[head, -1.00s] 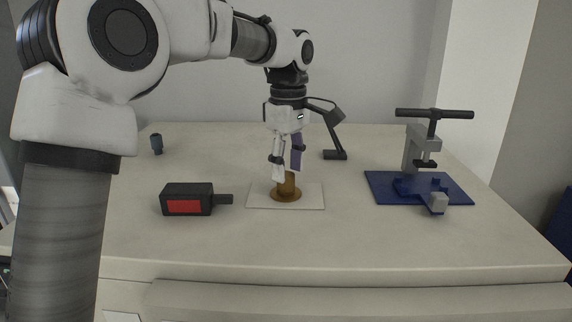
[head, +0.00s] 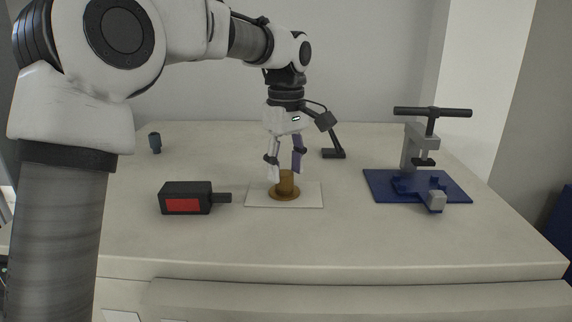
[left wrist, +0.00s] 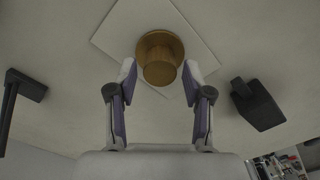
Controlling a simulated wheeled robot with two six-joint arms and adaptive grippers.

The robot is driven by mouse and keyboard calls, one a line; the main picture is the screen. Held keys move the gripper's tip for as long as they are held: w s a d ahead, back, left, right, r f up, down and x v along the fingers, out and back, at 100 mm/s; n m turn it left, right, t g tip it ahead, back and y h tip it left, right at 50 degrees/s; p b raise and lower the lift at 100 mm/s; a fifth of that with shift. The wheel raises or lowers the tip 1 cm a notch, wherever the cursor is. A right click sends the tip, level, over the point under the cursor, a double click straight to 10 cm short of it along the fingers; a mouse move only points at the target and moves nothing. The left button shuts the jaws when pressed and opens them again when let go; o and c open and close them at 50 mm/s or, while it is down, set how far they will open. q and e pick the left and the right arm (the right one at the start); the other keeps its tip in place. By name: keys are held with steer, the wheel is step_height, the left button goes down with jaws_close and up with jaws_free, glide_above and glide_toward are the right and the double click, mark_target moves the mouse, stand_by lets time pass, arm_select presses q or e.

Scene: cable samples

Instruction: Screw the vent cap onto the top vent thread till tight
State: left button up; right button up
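A brown-gold stepped round piece (head: 285,191) stands upright on a thin white plate (head: 313,194) at the middle of the table. It has a wide round base and a narrower cylinder on top. I cannot tell whether that cylinder is the vent cap or a bare vent; no thread shows. My left gripper (head: 285,173) points down over it, open, with a finger to either side of the cylinder's top. In the left wrist view the fingers (left wrist: 158,70) stand apart, with gaps to the piece (left wrist: 160,68). My right gripper is not in view.
A black box with a red face (head: 184,205) lies left of the plate. A blue base with a grey clamp and black handle (head: 418,188) stands at the right. A small dark blue cylinder (head: 155,142) and a black stand (head: 333,153) are farther back.

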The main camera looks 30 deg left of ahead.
mark_target(286, 173)
arm_select(q)
steer(key=shift+o, duration=0.3)
steer(key=o, duration=0.5)
steer(key=shift+r, duration=0.1)
step_height(286, 173, up, 12)
